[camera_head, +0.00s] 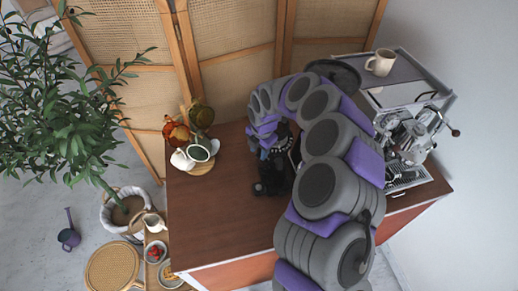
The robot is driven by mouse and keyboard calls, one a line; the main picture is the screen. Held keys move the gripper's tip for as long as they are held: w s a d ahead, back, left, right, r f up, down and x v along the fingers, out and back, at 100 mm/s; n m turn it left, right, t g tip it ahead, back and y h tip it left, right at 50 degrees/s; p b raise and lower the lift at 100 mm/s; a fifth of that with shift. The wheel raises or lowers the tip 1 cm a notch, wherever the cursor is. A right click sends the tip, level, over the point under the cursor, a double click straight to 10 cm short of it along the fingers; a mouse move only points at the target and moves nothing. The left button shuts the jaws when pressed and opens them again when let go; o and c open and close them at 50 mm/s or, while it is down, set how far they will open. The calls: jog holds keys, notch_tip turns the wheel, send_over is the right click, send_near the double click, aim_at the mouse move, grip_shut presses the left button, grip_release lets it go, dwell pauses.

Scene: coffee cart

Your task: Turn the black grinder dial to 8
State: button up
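A black device (273,178), which looks like the grinder, stands on the brown counter (225,225), largely hidden by my arm. Pale marks on a dark rounded part (281,137) may be its dial scale; the numbers and setting are too small to read. A dark round top (338,72) shows behind my arm, perhaps the hopper. My gripper (262,138) is at the arm's far end, pointing down beside the upper left of the black device. Its fingers are too small and overlapped to show whether they are open or touch the dial.
An espresso machine (408,140) stands at the right, with a cream mug (380,62) on top. Cups and a teapot sit on a round wooden board (201,166) at the left. A folding screen (235,75) stands behind. The counter's front left is clear.

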jog(key=shift+c, duration=0.3)
grip_shut()
dwell(0.4)
